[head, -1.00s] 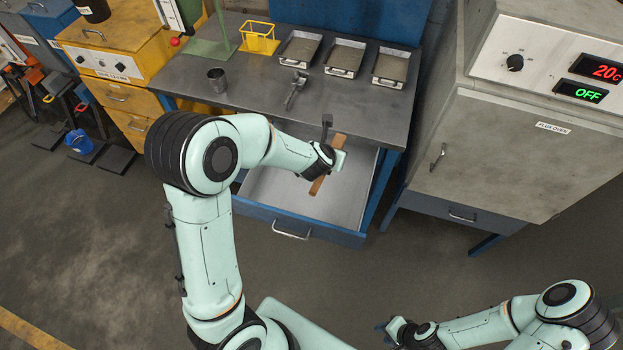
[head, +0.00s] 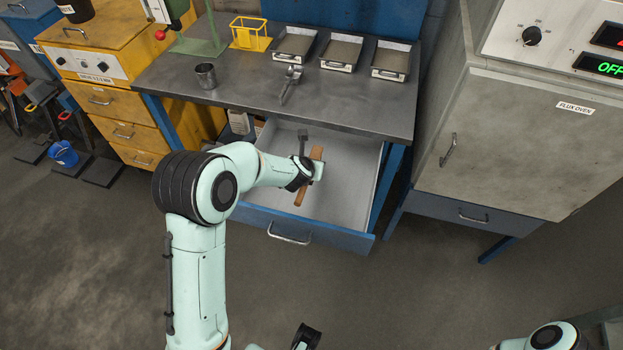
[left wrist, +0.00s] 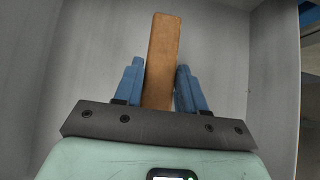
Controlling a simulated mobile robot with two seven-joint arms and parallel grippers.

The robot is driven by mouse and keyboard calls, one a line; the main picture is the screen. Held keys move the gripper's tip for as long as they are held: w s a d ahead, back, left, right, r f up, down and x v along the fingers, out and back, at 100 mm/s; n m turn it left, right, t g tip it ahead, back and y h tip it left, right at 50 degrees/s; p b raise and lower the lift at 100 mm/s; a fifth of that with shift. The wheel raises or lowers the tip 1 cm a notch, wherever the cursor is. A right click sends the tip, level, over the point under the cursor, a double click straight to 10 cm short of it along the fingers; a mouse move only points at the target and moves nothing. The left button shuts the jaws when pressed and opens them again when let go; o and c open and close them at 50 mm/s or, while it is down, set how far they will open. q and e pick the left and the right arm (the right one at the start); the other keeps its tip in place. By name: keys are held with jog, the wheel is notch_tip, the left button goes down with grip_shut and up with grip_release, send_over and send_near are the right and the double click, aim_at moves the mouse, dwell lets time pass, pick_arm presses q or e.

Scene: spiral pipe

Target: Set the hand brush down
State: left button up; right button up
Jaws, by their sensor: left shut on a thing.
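The hand brush (head: 302,197) shows as a long brown wooden bar, tilted in the head view over the open drawer. In the left wrist view the brush (left wrist: 163,45) runs lengthwise between my two blue fingers. My left gripper (head: 316,172) is shut on it, and the fingers (left wrist: 158,85) flank its sides. The open drawer (head: 350,205) has a bare pale grey floor and a blue front. I cannot tell whether the brush touches the drawer floor. Bristles are not visible.
The grey workbench (head: 230,105) above the drawer holds a metal cup (head: 206,76), a metal scoop (head: 291,82), several shallow trays (head: 341,53) and a yellow wire holder (head: 250,35). The flux oven (head: 540,120) stands at the right. The drawer's right part is free.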

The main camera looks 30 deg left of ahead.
pick_arm(q)
jog(key=shift+f+b, duration=0.85)
jog(key=shift+f, duration=1.35)
jog(key=shift+f, duration=0.2)
jog(key=o, duration=1.2)
jog(key=shift+r, duration=0.2)
jog(key=p+v, duration=0.1)
jog(key=v, duration=0.9)
jog(key=shift+s+r, duration=0.15)
jog(key=shift+r, duration=0.15)
jog(key=shift+s+d+r+p, duration=0.2)
jog(key=shift+s+r+p, duration=0.2)
jog(key=shift+s, duration=0.15)
